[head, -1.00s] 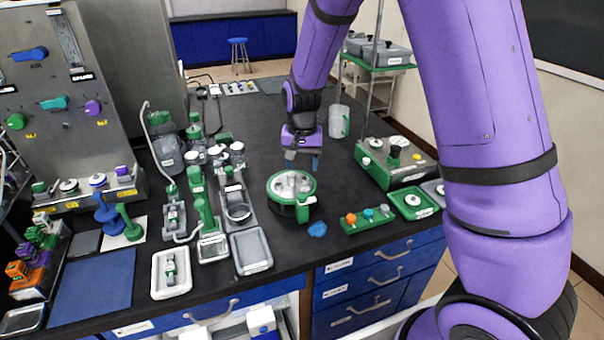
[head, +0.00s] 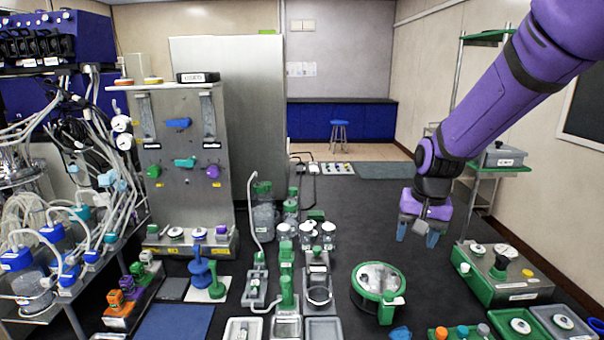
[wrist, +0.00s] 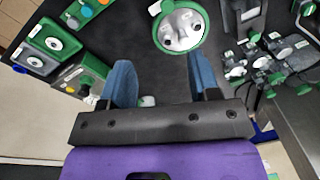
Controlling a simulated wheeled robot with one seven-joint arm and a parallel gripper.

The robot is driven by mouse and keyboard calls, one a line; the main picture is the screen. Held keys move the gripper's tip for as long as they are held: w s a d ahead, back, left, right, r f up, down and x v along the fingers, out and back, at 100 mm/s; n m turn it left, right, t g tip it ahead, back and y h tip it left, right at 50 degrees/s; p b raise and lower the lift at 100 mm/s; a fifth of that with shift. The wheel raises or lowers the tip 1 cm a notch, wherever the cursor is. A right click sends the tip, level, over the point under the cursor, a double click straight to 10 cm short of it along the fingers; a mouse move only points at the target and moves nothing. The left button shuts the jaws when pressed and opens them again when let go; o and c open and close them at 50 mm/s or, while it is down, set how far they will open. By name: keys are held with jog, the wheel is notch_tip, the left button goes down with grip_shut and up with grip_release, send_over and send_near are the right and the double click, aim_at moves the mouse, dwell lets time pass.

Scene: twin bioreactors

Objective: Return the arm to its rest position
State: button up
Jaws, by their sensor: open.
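My purple arm reaches in from the upper right of the head view. My gripper (head: 420,232) hangs over the dark bench, with its two blue fingers pointing down and spread apart. In the wrist view the gripper (wrist: 163,85) shows a clear gap between the fingers and nothing held. A round green-rimmed device (head: 378,286) with a pale top stands on the bench, nearer than the gripper and to its left. It also shows beyond the fingertips in the wrist view (wrist: 180,28), apart from them.
A green-and-grey control box (head: 502,274) stands right of the gripper, with a shelf rack (head: 497,168) behind it. Bottles and green clamps crowd the bench's middle. A tall grey panel (head: 180,150) stands at left. Bare bench lies behind the round device.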

jog(key=s+d+r+n+t, duration=0.2)
jog(key=s+r, duration=0.5)
jog(key=s, duration=0.5)
jog(key=s+d+r+n+t, duration=0.1)
jog(key=s+d+r+t, duration=0.1)
jog(key=s+r, duration=0.6)
jog(key=s+d, duration=0.1)
jog(key=s, duration=0.4)
jog(key=shift+r+n+h, duration=0.2)
jog(key=shift+n+h, duration=0.1)
jog(key=shift+n, duration=0.1)
